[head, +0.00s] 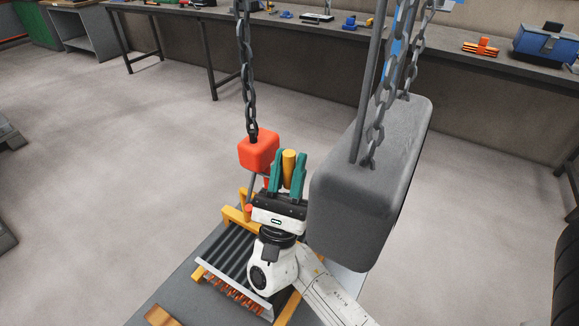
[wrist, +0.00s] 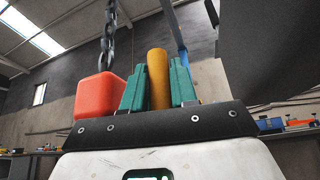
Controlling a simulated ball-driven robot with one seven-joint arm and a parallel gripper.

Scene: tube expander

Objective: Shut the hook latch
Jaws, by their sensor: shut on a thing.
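My gripper (head: 289,158) has teal fingers pointing up, with a yellow-orange cylindrical handle (head: 289,172) between them. It is shut on this handle, which also shows upright between the fingers in the wrist view (wrist: 158,80). A red block (head: 259,150) hangs on a dark chain just left of the fingers; in the wrist view the red block (wrist: 100,96) sits close beside the left finger. I cannot make out the hook latch as a separate part, nor what the handle joins to. The gripper body hides what lies below.
A large grey rounded block (head: 366,185) with chains stands close on the right of my gripper. Below is a bundle of dark tubes (head: 228,262) in a yellow frame (head: 236,216). A long workbench (head: 330,38) runs along the back.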

